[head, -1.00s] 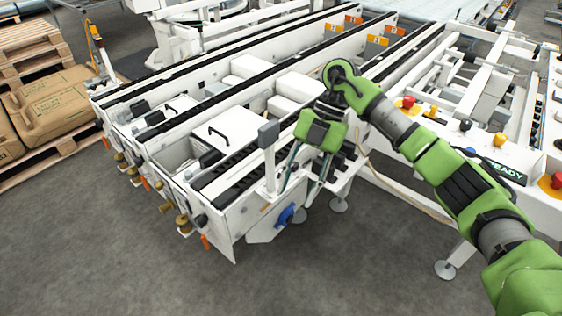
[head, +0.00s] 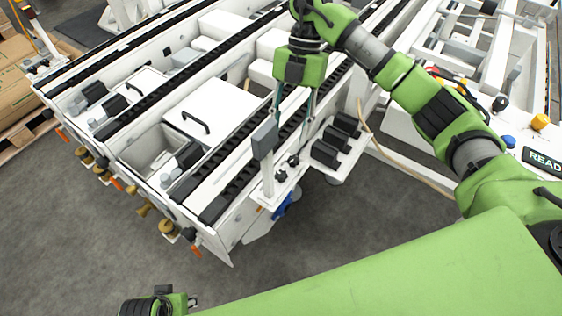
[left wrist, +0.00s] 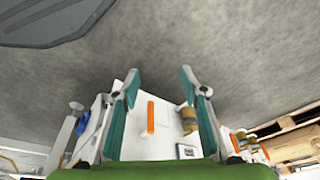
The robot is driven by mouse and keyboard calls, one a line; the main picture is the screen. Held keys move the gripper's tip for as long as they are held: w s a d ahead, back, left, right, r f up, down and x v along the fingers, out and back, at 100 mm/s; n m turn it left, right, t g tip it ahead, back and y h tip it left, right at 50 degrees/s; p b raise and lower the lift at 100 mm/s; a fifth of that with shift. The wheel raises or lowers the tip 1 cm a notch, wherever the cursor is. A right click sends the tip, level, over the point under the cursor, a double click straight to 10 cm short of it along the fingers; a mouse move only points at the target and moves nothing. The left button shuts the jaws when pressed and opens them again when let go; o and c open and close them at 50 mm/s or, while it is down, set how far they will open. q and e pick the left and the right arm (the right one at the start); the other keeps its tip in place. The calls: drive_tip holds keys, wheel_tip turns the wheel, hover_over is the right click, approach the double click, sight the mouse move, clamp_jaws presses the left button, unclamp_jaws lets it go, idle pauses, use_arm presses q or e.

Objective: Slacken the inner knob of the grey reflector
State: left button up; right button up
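The grey reflector (head: 265,138) is a small grey block on a white post at the near right corner of the machine. Two small dark knobs (head: 287,168) sit on the bracket by the foot of its post. I cannot tell their tightness. My right gripper (head: 291,116) points down just behind and right of the reflector, above the knobs. Its teal fingers are apart, with nothing seen between them. My left gripper (head: 178,303) shows only in part at the bottom of the head view. In the left wrist view, its fingers (left wrist: 159,74) are wide apart and empty.
An orange handle (left wrist: 151,117) and brass knobs (left wrist: 188,120) lie beyond the left fingers. Black blocks (head: 335,140) on a white plate stand right of the reflector. A blue knob (head: 283,205) is below it. The grey floor in front is clear.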

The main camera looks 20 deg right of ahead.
sight(282, 173)
use_arm(q)
wheel_tip(282, 173, up, 6)
drive_tip(key=shift+a+f+b, duration=0.1)
drive_tip(key=shift+f+b, duration=0.1)
drive_tip(key=shift+b, duration=0.45)
use_arm(e)
drive_tip(key=x, duration=1.1)
drive_tip(key=shift+f, duration=0.1)
clamp_jaws()
